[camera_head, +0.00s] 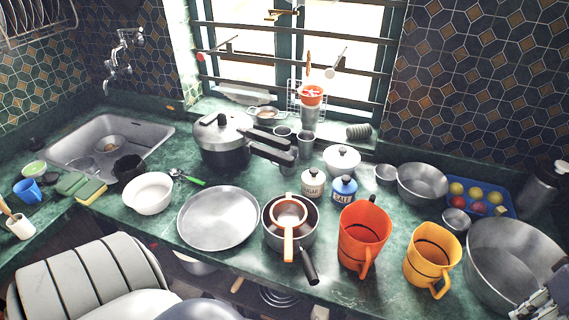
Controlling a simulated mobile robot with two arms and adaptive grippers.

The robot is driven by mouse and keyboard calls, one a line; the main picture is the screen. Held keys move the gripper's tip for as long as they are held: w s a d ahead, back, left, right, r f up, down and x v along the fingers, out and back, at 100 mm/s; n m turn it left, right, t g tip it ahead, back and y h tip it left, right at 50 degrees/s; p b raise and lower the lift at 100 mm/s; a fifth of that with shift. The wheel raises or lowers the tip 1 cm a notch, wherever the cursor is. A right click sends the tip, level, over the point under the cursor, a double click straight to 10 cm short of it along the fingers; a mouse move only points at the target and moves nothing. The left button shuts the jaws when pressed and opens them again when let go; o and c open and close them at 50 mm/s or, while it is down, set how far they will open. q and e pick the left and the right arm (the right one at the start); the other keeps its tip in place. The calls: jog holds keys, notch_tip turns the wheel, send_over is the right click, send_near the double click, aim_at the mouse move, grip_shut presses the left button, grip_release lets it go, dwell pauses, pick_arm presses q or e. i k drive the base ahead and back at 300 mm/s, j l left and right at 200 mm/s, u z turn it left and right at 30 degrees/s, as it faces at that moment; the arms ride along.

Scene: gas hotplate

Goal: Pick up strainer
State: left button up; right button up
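An orange-rimmed strainer (289,225) with a pale bowl and a flat orange handle rests on top of a dark-handled metal saucepan (272,238) in the front middle of the counter. Its handle points toward me over the pan's front rim. The inside of the saucepan is partly hidden beneath it. Part of what looks like my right gripper (545,299) shows at the bottom right corner, beside the large metal pot and well away from the strainer. Its fingers are cut off by the frame edge, so its opening cannot be told. My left gripper is not in view.
A round metal plate (218,217) lies left of the saucepan. An orange jug (362,240) and a yellow mug (431,254) stand to its right, before a large metal pot (512,258). Sugar (313,184) and salt (343,190) jars and a pressure cooker (221,140) are behind.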

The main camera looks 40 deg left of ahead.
aim_at(288, 215)
jog(key=i+l+u, duration=0.1)
jog(key=u, duration=0.3)
jog(key=i+l+u, duration=0.1)
jog(key=u, duration=0.3)
jog(key=l+u, duration=0.2)
jog(key=u, duration=0.2)
jog(key=i+l+u, duration=0.1)
jog(key=u, duration=0.3)
jog(key=l+u, duration=0.35)
jog(key=u, duration=0.15)
jog(key=k+l+u, duration=0.1)
jog(key=l+u, duration=0.25)
jog(key=u, duration=0.15)
jog(key=k+l+u, duration=0.1)
jog(key=l+u, duration=0.2)
jog(key=u, duration=0.15)
